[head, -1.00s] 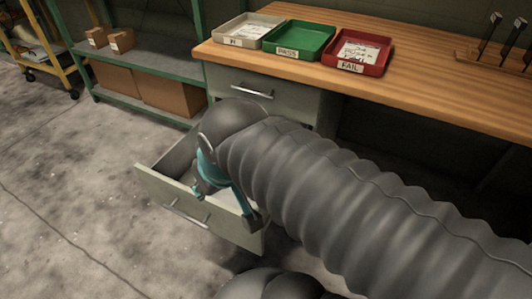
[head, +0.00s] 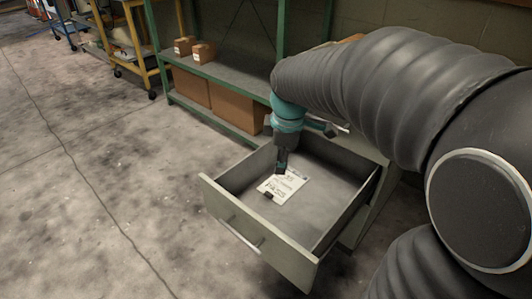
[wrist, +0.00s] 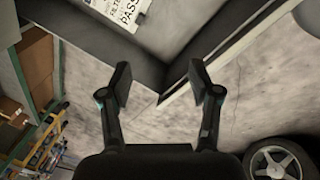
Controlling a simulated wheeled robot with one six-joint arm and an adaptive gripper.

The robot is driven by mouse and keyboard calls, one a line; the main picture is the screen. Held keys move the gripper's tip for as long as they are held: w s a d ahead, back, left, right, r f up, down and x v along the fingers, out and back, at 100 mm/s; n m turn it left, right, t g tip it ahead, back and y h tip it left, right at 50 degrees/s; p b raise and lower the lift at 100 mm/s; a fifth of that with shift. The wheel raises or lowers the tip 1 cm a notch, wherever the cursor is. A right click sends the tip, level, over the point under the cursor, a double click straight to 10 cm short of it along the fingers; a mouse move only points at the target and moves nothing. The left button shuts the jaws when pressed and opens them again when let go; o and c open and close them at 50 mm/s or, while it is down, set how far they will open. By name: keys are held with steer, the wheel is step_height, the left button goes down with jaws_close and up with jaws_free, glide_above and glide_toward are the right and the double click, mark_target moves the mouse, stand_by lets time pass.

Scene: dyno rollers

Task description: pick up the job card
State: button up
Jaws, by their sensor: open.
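The job card (head: 284,186) is a white sheet with dark print, lying flat on the floor of an open drawer (head: 345,170). Its lower part, with the word PASS, shows at the top of the wrist view (wrist: 122,10). My gripper (head: 279,172) hangs above the drawer and overlaps the card's upper left part in the head view. In the wrist view my gripper (wrist: 160,82) is open and empty, its fingers apart near a drawer corner, with the card beyond them. I cannot tell its exact height above the card.
The drawer's front panel (head: 258,240) and side walls rise around the card. A green shelf (head: 225,72) with small boxes (head: 203,53) stands behind the drawer. A yellow cart (head: 133,45) is farther back. The concrete floor at left is clear.

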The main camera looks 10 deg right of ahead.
steer(key=w+f+n+g, duration=0.1)
steer(key=w+f+n, duration=0.5)
steer(key=w, duration=0.1)
steer(key=n+g, duration=0.1)
steer(key=n, duration=0.4)
glide_toward(269, 193)
step_height(269, 193, down, 9)
steer(key=shift+w+r+b, duration=0.1)
steer(key=shift+b, duration=0.25)
steer(key=shift+c, duration=0.2)
jaws_close()
